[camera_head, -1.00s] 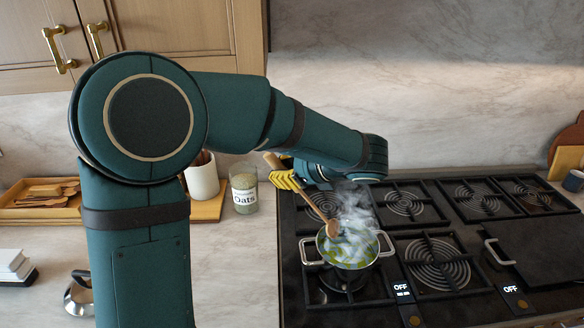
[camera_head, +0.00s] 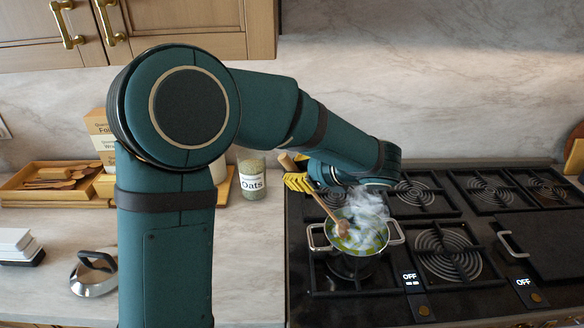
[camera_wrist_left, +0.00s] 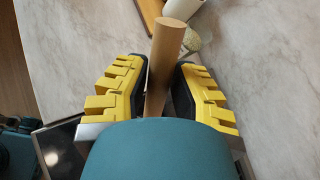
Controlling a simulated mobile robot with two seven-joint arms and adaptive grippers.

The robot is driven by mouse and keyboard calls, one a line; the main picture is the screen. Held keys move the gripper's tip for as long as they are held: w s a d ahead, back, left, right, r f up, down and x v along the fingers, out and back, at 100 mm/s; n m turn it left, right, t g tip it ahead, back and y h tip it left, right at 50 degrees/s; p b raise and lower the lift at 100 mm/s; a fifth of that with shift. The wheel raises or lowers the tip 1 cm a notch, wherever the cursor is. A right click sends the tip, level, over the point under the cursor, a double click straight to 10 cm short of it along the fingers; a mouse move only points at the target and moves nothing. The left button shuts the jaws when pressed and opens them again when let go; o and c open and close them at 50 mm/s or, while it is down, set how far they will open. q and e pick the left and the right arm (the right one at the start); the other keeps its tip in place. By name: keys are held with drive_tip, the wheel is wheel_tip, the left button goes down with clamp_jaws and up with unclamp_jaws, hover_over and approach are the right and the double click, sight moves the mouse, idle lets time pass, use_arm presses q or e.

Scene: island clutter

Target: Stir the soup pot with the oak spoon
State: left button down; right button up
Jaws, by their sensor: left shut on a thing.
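The oak spoon (camera_head: 320,198) is held by my left gripper (camera_head: 298,181), which is shut on its handle. The handle (camera_wrist_left: 164,60) also shows in the left wrist view between the yellow fingers of my left gripper (camera_wrist_left: 160,88). The spoon slants down to the right, and its bowl is at the left part of the soup pot's opening. The soup pot (camera_head: 352,262) is a metal pot with two side handles on the stove, with yellow-green contents. White steam rises from it and partly hides the contents, so how deep the spoon bowl sits is unclear. My right gripper is not in view.
The black stove (camera_head: 440,290) has several grates and a dark griddle (camera_head: 550,232) at the right. An oats jar (camera_head: 251,180) stands left of the stove. Counter in front of the jar is clear.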

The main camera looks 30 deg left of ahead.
use_arm(q)
drive_tip(key=shift+w+d+f+b, duration=0.4)
drive_tip(key=shift+d+f, duration=0.15)
drive_tip(key=shift+f, duration=0.4)
drive_tip(key=shift+w+d+f+b, duration=0.4)
drive_tip(key=shift+d+f, duration=0.15)
drive_tip(key=shift+f, duration=0.45)
drive_tip(key=shift+w+d+f+b, duration=0.35)
drive_tip(key=shift+d+f, duration=0.2)
drive_tip(key=shift+f, duration=0.4)
